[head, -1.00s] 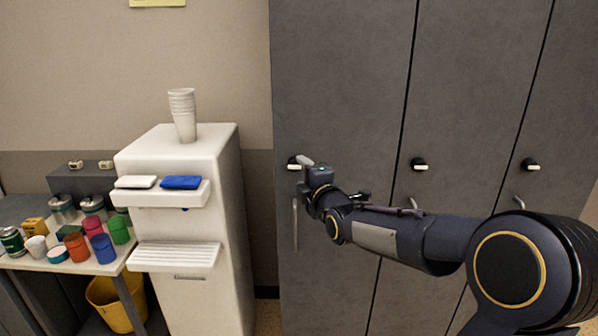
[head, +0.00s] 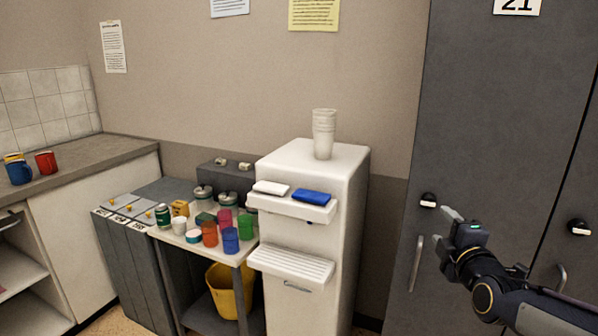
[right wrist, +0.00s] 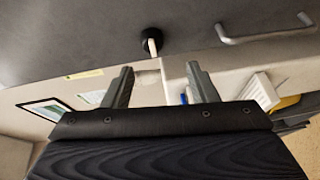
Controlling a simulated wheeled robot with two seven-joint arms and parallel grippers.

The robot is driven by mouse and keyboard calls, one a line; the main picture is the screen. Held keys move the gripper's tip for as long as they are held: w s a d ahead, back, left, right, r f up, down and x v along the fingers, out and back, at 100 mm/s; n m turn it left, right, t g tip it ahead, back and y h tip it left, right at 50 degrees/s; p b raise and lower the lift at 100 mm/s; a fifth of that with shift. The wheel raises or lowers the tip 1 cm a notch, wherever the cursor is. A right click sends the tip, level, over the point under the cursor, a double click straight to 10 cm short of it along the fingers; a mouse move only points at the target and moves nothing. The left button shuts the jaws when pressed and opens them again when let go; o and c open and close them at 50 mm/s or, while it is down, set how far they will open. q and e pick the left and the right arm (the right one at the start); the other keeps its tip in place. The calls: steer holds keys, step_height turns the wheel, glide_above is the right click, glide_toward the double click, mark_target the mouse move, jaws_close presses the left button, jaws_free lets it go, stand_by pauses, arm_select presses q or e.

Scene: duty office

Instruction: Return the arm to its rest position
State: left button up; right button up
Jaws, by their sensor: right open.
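My right gripper (head: 462,222) is at the lower right of the head view, in front of the grey locker (head: 480,120). It is open with nothing between its fingers; the two fingers also show apart in the right wrist view (right wrist: 160,88). The locker's black knob with a pale lever (head: 429,200) is just left of the gripper, apart from it as far as I can tell. The knob also shows beyond the fingers in the right wrist view (right wrist: 151,40). The locker door looks closed. My left gripper is not in view.
A white water dispenser (head: 310,210) with stacked cups (head: 324,134) stands left of the locker. A small table (head: 205,247) holds several coloured cups and jars. A yellow bin (head: 228,290) is below it. A counter (head: 70,165) with mugs is at far left.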

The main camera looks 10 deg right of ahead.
steer(key=s+a+f+m+g+y+p, duration=0.2)
steer(key=s+a+m, duration=0.3)
steer(key=s, duration=0.4)
steer(key=s+a+f+m+g+y+p, duration=0.2)
steer(key=s+a+m+g+p, duration=0.2)
steer(key=s, duration=0.6)
steer(key=s+a+f+m+g+y+p, duration=0.2)
steer(key=s+a+m+g+p, duration=0.1)
steer(key=s+a+m+g, duration=0.2)
steer(key=s+a+m, duration=0.2)
steer(key=s+m, duration=0.1)
steer(key=s, duration=0.1)
steer(key=shift+s, duration=0.25)
